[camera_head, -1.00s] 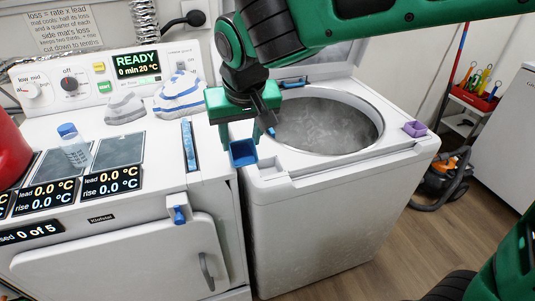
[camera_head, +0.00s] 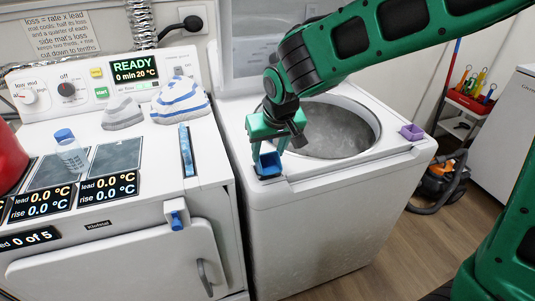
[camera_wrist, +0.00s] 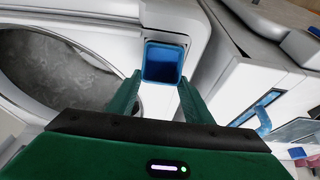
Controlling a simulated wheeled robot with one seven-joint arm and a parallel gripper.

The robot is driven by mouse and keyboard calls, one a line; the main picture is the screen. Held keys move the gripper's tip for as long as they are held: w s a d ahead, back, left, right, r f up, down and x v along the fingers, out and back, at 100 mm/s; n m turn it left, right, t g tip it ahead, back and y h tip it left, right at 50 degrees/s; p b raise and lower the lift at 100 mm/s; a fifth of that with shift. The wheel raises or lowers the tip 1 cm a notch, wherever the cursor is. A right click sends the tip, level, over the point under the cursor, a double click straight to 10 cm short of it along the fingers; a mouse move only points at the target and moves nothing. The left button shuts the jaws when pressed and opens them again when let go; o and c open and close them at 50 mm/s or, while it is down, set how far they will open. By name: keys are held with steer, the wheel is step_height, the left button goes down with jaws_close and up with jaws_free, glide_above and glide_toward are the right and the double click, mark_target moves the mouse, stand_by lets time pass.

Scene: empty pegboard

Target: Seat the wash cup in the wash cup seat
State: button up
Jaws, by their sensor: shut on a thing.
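The wash cup, a blue square open-topped cup (camera_head: 267,163), is at the front left corner of the top-loading washer (camera_head: 340,195). My gripper (camera_head: 270,149) comes down from above and is shut on it. In the wrist view the cup (camera_wrist: 163,62) shows its open mouth and looks upright, with the tips of my gripper (camera_wrist: 160,78) on either side. I cannot tell whether the cup's base touches the washer top.
The washer's round open tub (camera_head: 335,128) lies just behind and right of the cup. A purple cup (camera_head: 412,132) sits at the washer's front right corner.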

steer(key=shift+f, duration=0.6)
steer(key=shift+f, duration=0.1)
steer(key=shift+f, duration=0.15)
steer(key=o, duration=1.4)
steer(key=v, duration=1.1)
steer(key=shift+s, duration=0.1)
